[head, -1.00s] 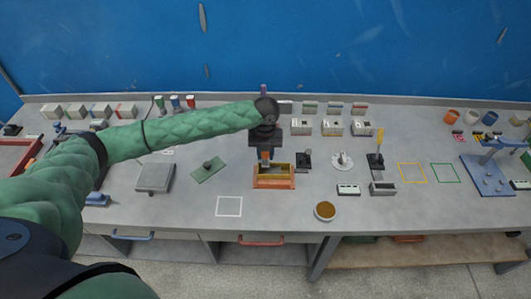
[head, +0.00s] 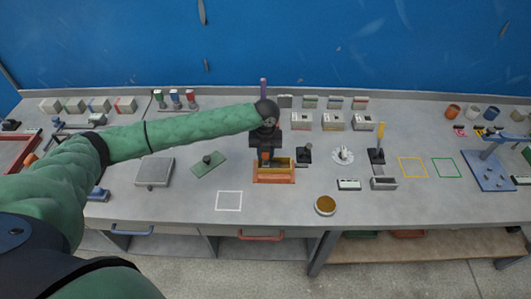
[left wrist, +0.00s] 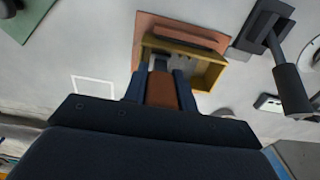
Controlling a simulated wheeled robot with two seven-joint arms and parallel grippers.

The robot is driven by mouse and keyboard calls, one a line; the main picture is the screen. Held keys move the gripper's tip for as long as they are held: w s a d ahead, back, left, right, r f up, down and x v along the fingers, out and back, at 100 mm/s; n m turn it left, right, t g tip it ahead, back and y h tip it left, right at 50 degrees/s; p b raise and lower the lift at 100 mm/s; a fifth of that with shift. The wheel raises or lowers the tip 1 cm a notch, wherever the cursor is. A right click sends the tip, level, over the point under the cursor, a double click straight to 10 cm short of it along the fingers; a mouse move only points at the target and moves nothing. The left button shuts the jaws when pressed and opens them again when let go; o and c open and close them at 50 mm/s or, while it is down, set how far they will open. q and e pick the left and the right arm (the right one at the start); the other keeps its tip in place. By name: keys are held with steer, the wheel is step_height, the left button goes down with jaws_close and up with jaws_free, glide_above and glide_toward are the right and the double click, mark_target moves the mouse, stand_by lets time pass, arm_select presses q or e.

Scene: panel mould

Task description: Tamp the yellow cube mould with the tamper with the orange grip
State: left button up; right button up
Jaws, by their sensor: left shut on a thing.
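My left gripper (head: 266,155) is shut on the orange grip of the tamper, and the grip (left wrist: 162,92) shows between the two fingers in the left wrist view. The tamper's grey foot (left wrist: 160,64) points down at the left part of the yellow cube mould (head: 284,165). I cannot tell whether the foot touches the fill. The yellow mould (left wrist: 207,72) is an open frame on an orange base (head: 273,179). The gripper and tamper hide part of its left side in the head view. My right gripper is not in view.
A dark tamper-like tool (head: 304,154) stands close to the right of the mould. A green plate with a knob (head: 208,164) and a grey scale (head: 154,172) lie to the left. A brown-filled bowl (head: 325,205) sits near the front edge. The white outlined square (head: 229,201) is empty.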

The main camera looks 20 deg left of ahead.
arm_select(q)
steer(key=shift+r, duration=0.1)
steer(key=shift+r+p, duration=0.8)
steer(key=shift+r, duration=0.95)
steer(key=shift+f, duration=0.15)
steer(key=shift+f+b, duration=0.45)
steer(key=shift+f, duration=1.25)
steer(key=shift+r, duration=0.1)
steer(key=shift+r+p, duration=0.55)
steer(key=shift+r, duration=1.2)
